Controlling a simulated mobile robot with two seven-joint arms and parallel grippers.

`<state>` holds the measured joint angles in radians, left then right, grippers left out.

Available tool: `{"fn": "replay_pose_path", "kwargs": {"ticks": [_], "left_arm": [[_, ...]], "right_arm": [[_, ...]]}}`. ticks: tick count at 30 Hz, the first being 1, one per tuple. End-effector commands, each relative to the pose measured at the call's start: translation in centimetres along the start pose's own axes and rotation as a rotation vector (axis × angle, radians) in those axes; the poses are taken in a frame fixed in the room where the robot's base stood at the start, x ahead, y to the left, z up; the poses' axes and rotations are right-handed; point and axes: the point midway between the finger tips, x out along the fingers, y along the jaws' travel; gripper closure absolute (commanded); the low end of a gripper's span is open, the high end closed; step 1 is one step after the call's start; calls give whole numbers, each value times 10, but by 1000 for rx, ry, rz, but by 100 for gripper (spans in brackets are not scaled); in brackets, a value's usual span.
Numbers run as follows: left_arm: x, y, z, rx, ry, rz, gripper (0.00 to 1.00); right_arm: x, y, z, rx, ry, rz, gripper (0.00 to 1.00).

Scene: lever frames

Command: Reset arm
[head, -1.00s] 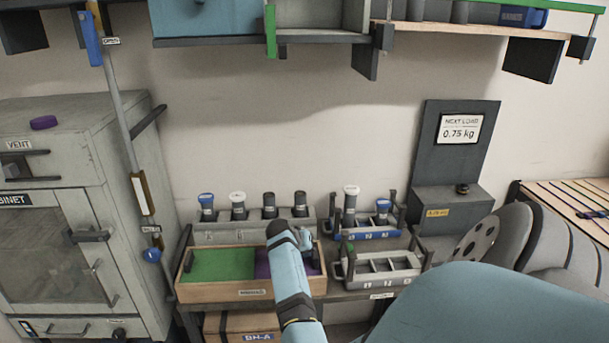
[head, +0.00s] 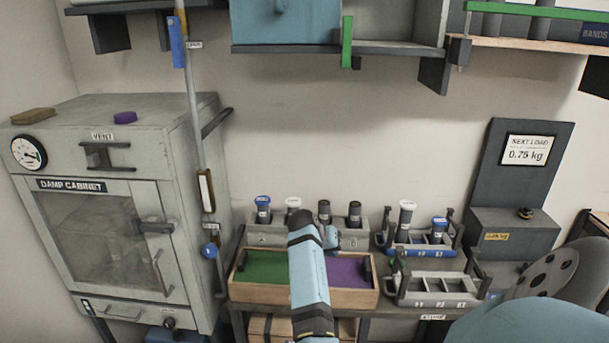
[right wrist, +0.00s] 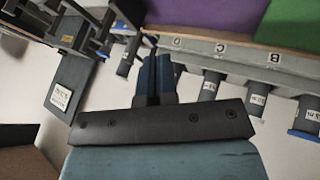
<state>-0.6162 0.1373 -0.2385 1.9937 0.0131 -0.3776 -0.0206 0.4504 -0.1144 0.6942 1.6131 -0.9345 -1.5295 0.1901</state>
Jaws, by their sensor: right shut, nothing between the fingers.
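My right arm comes up from the bottom of the head view. Its gripper (head: 331,238) is small there and partly hidden by the wrist, in front of the grey rack and over the back of the tray in the picture. In the right wrist view the two dark blue fingers (right wrist: 156,75) lie close together, shut, with nothing held. The two-part wooden tray (head: 262,293) has a green and a purple floor, and my forearm crosses its middle. My left gripper is not in view.
A grey rack (head: 262,236) with several capped cylinders stands behind the tray. A blue-fronted rack (head: 425,251) and a grey compartment carrier (head: 437,290) stand to the right. The damp cabinet (head: 108,240) is at left, beside a vertical rod (head: 196,120). A shelf hangs above.

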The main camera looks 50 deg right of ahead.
Motion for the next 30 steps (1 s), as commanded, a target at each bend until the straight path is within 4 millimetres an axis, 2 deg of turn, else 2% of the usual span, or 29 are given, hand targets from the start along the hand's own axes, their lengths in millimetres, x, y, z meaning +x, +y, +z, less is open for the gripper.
{"fn": "replay_pose_path", "kwargs": {"ticks": [7, 11, 14, 17, 20, 23, 26, 27, 30], "left_arm": [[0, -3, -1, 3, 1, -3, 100], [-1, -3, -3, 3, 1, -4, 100], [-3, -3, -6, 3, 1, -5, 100], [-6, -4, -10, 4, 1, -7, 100], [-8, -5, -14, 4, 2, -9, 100], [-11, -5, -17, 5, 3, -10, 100], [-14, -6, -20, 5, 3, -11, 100], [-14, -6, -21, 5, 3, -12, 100], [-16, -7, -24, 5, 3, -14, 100]], "right_arm": [[-1, 0, 0, -3, 4, 0, 100], [2, -2, 3, -52, 79, -19, 100], [4, -12, 12, -149, 215, -68, 100], [0, -33, 37, -289, 382, -162, 100], [-10, -58, 78, -436, 529, -293, 100], [-24, -80, 138, -571, 641, -453, 100], [-42, -92, 211, -681, 714, -639, 100], [-50, -94, 241, -714, 731, -715, 100], [-70, -90, 311, -767, 747, -891, 100]]}}
